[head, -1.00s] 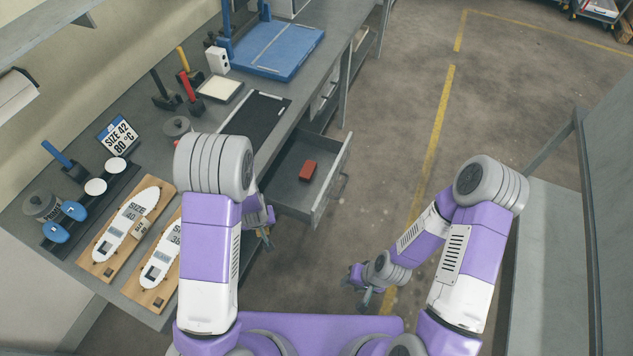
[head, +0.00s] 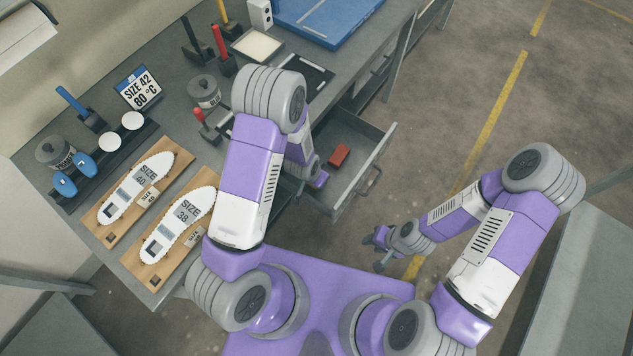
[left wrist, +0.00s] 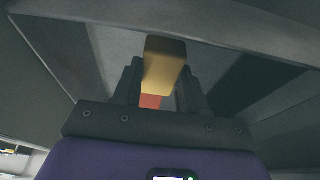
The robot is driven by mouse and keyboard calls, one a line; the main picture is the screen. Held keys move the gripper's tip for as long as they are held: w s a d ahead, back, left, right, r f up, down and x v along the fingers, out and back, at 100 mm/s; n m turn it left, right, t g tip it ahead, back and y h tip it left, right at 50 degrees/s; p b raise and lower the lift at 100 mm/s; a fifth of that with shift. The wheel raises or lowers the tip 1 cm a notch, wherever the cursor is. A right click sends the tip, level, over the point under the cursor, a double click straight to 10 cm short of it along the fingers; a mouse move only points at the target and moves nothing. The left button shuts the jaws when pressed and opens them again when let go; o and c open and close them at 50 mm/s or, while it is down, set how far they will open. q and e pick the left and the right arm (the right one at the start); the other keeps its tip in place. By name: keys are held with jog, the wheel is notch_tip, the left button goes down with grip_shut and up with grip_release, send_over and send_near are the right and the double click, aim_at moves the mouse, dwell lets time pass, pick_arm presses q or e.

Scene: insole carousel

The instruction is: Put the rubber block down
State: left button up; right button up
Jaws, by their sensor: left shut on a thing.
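A yellow-tan rubber block (left wrist: 165,62) is held between the dark fingers of my left gripper (left wrist: 162,85) in the left wrist view. In the head view my left arm hides the block and most of that gripper, which is at the open drawer (head: 352,185). A red block (head: 340,155) lies on the drawer floor. Part of a red thing also shows in the left wrist view (left wrist: 150,101), beyond the held block. My right gripper (head: 374,254) hangs over the floor with its fingers apart and nothing between them.
The workbench (head: 190,130) carries two wooden boards with white insole forms marked 40 (head: 140,187) and 38 (head: 180,226). A size sign (head: 138,88), pots, tools and a blue machine (head: 335,20) stand behind. The drawer has bare floor around the red block.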

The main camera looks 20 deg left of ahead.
pick_arm(q)
jog(key=shift+s+x, duration=0.2)
jog(key=shift+x, duration=0.65)
jog(key=shift+s+x, duration=0.15)
jog(key=shift+x, duration=0.65)
jog(key=shift+a+f+b, duration=0.1)
jog(key=shift+a+b, duration=0.1)
jog(key=shift+b, duration=0.1)
jog(key=shift+f, duration=0.15)
jog(key=o, duration=1.1)
jog(key=p+v, duration=0.2)
jog(key=v, duration=1)
jog(key=shift+p, duration=0.35)
